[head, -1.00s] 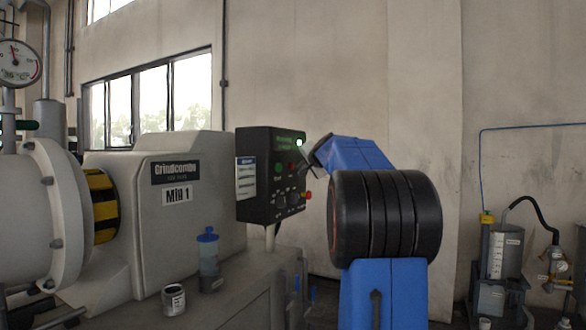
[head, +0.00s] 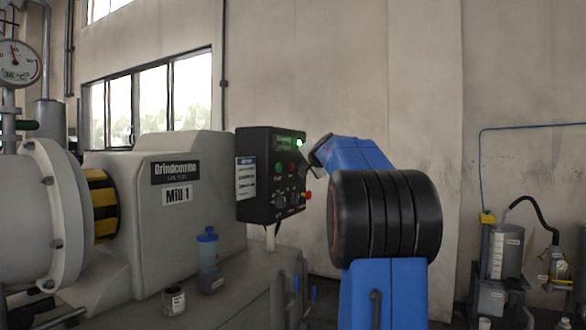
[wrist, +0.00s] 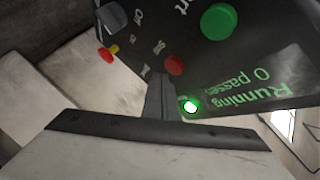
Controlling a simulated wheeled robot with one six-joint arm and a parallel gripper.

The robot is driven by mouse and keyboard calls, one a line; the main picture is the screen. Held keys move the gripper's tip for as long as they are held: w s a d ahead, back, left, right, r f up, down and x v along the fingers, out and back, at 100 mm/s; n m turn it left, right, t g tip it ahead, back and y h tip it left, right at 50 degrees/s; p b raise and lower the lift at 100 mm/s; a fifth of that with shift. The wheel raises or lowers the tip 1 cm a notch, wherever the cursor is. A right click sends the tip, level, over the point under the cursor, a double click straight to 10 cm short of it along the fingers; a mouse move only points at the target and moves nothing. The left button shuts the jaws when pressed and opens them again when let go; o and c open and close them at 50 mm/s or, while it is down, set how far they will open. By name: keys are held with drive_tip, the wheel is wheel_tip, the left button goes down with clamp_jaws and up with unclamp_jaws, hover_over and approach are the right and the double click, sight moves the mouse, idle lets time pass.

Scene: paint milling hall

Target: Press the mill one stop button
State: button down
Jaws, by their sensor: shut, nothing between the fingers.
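The dark control box (head: 258,205) stands on a post beside the grey mill labelled Mill 1 (head: 215,190). It has a red button (head: 292,167), also in the wrist view (wrist: 174,65), and a green button (head: 278,167), also in the wrist view (wrist: 218,21). Its green display (wrist: 268,88) reads Running, and a green lamp (wrist: 190,106) is lit. My gripper (wrist: 160,95) is shut and empty, its fingers pointing at the panel close to the red button. I cannot tell whether they touch it. The label by the red button is partly hidden.
A red knob on yellow (wrist: 105,53) and a grey selector knob (wrist: 112,16) sit near the red button. A blue-capped bottle (head: 208,262) and a small jar (head: 173,300) stand below the box. Bare wall lies behind my arm.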

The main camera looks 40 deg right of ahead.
drive_tip(key=shift+w, duration=0.15)
drive_tip(key=shift+w+a, duration=0.15)
drive_tip(key=shift+w, duration=0.1)
drive_tip(key=shift+w+a, duration=0.2)
drive_tip(key=shift+w, duration=0.25)
idle(1.1)
drive_tip(key=shift+s, duration=0.1)
drive_tip(key=shift+s+d, duration=0.35)
drive_tip(key=shift+s, duration=0.35)
drive_tip(key=shift+s+d, duration=0.3)
drive_tip(key=shift+s, duration=0.5)
drive_tip(key=shift+s+d, duration=0.35)
drive_tip(key=shift+s, duration=0.4)
drive_tip(key=shift+s+d, duration=0.3)
drive_tip(key=shift+s, duration=0.5)
